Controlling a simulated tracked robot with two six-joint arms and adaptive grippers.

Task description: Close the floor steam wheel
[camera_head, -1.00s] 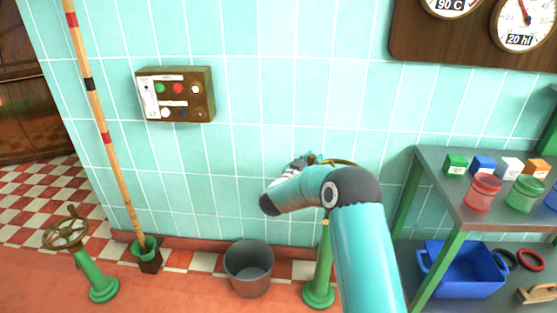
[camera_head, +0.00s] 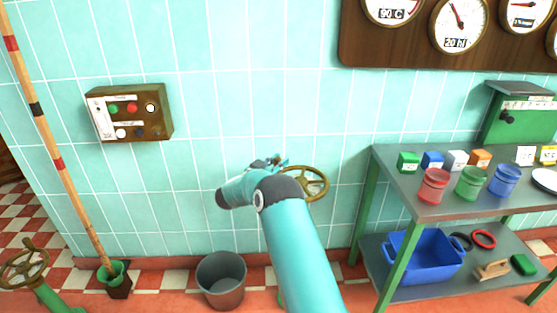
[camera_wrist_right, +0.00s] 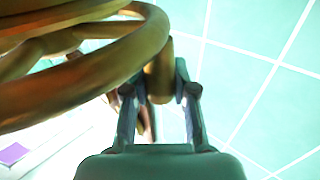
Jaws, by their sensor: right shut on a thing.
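A brass hand wheel (camera_head: 312,184) on a green floor post stands against the tiled wall, partly hidden behind my right arm. My right gripper (camera_head: 275,162) is at the upper left side of this wheel. In the right wrist view the brass rim (camera_wrist_right: 90,70) fills the upper left, and a brass knob or handle (camera_wrist_right: 160,80) sits between the fingers of the gripper (camera_wrist_right: 160,100), which is shut on it. Another brass wheel (camera_head: 24,262) on a green post stands at the far left, with nothing touching it. My left gripper is not in view.
A grey bucket (camera_head: 221,280) stands on the floor left of my arm. A striped pole (camera_head: 60,160) leans in a green holder at the left. A metal shelf table (camera_head: 400,180) with coloured jars and a blue bin (camera_head: 425,260) stands at the right. A button box (camera_head: 130,113) is on the wall.

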